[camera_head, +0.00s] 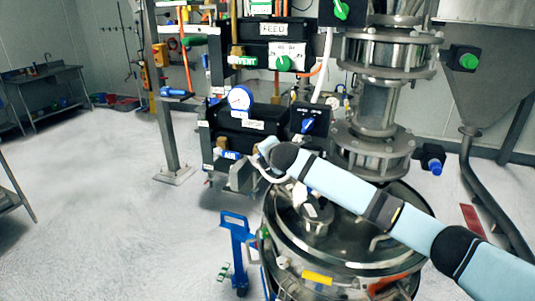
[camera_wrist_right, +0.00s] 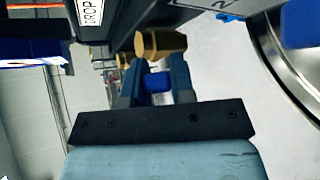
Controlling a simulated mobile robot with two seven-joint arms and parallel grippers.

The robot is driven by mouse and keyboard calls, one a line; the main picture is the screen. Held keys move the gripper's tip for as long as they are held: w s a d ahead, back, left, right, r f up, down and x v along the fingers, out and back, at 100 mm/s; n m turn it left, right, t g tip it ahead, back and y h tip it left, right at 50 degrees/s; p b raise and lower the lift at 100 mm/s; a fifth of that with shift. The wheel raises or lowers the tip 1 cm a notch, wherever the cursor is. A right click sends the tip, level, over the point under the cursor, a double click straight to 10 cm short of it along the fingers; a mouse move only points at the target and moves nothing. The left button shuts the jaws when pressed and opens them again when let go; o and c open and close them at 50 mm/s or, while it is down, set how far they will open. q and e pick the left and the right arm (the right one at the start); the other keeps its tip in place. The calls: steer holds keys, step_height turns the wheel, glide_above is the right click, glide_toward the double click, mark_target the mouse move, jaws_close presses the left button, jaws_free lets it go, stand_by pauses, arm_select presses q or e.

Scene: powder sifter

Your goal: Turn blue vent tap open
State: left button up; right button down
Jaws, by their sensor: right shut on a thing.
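My right gripper (camera_wrist_right: 155,80) is shut on a small blue part, the blue tap (camera_wrist_right: 158,83), just below a brass fitting (camera_wrist_right: 160,43). The fingers hide most of the tap, so its angle cannot be told. In the head view my right arm comes in from the right, and its gripper (camera_head: 238,170) is low at the front of the black valve panel (camera_head: 245,137), beside a blue label (camera_head: 229,155). My left gripper is not in view.
A steel drum (camera_head: 345,245) stands under my right arm. A pressure gauge (camera_head: 240,98) and a blue knob (camera_head: 307,124) are on the panel above the gripper. A steel column (camera_head: 378,105) rises behind. The floor (camera_head: 110,200) at left is clear.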

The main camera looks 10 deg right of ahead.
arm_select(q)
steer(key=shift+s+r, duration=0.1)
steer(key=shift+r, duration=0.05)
arm_select(e)
steer(key=c, duration=1)
jaws_free()
steer(key=shift+o, duration=0.2)
arm_select(q)
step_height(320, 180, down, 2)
steer(key=b, duration=0.3)
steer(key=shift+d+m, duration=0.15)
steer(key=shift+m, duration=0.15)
arm_select(e)
steer(key=v, duration=1.3)
steer(key=shift+s+r, duration=0.2)
steer(key=shift+s, duration=0.1)
